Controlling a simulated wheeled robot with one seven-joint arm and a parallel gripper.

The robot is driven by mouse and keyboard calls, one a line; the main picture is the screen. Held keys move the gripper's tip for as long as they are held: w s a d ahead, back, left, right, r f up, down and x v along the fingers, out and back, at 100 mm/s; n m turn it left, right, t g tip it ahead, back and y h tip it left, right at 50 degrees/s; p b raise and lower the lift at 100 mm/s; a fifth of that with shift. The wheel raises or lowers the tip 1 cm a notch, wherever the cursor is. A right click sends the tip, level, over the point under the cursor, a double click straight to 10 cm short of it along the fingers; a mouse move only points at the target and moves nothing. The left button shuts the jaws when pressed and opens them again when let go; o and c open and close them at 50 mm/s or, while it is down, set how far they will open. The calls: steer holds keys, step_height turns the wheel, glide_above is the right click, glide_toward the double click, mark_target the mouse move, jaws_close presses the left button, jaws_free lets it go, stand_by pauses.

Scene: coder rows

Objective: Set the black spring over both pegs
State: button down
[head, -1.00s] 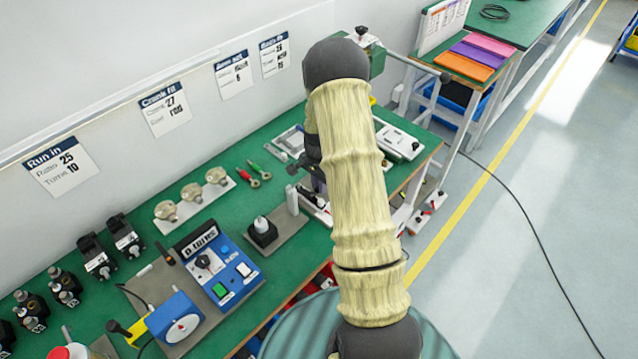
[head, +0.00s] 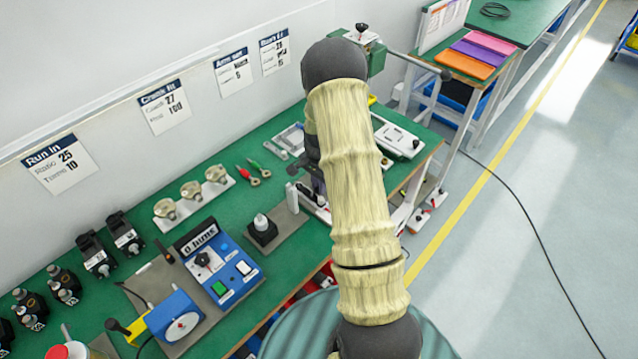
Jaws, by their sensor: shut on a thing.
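My gripper (head: 319,187) shows only in part, as dark pieces at the left edge of my arm, low over the green bench. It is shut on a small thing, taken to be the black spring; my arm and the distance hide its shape. A small fixture with white and red parts (head: 316,205) lies just under and beside the gripper, partly behind my arm. I cannot make out the two pegs, nor tell whether the held thing touches anything.
Left of the gripper stand a black block with a white knob (head: 262,230) and a blue control box (head: 219,266). Red- and green-handled tools (head: 254,174) and a grey tray (head: 291,138) lie behind. A white device (head: 398,138) sits right of my arm. A green vise (head: 366,48) stands behind.

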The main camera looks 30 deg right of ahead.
steer(key=c, duration=1.3)
jaws_free()
step_height(320, 180, up, 17)
steer(key=b, duration=0.1)
steer(key=shift+r, duration=0.2)
